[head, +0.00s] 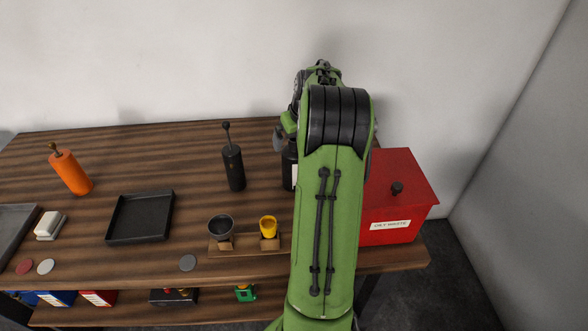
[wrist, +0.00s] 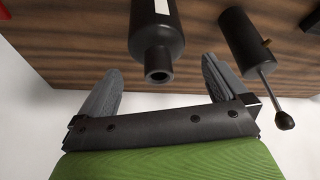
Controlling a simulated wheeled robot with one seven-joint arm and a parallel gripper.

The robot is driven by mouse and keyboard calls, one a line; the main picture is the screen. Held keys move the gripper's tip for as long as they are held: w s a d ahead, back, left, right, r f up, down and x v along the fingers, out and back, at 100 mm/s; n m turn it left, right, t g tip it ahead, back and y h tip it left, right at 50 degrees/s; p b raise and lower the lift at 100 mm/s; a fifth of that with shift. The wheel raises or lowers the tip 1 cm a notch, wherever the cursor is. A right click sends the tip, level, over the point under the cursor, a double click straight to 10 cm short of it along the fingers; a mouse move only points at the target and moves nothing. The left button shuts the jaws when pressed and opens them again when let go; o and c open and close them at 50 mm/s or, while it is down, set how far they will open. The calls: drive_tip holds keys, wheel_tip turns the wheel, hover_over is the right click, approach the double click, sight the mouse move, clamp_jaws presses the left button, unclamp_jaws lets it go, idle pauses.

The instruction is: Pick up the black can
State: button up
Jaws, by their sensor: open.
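A black can (wrist: 157,25) with a shoulder, narrow neck and white label stands on the wooden table. In the head view the can (head: 288,172) is mostly hidden behind my green arm, right of the table's middle. In the wrist view my gripper (wrist: 161,68) is open, with one grey finger on each side of the can's neck end; nothing is held. I cannot tell whether the fingers touch it. In the head view only part of my gripper shows beside the arm.
A black cylinder with a ball-topped rod (head: 234,168) stands close left of the can. A red waste box (head: 400,200) is at the right.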

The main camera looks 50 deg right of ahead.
sight(293, 148)
drive_tip(key=x, duration=0.5)
drive_tip(key=shift+s+d+f+b, duration=0.1)
drive_tip(key=shift+f+b, duration=0.2)
drive_tip(key=shift+f, duration=0.05)
drive_tip(key=shift+s+r, duration=0.1)
clamp_jaws()
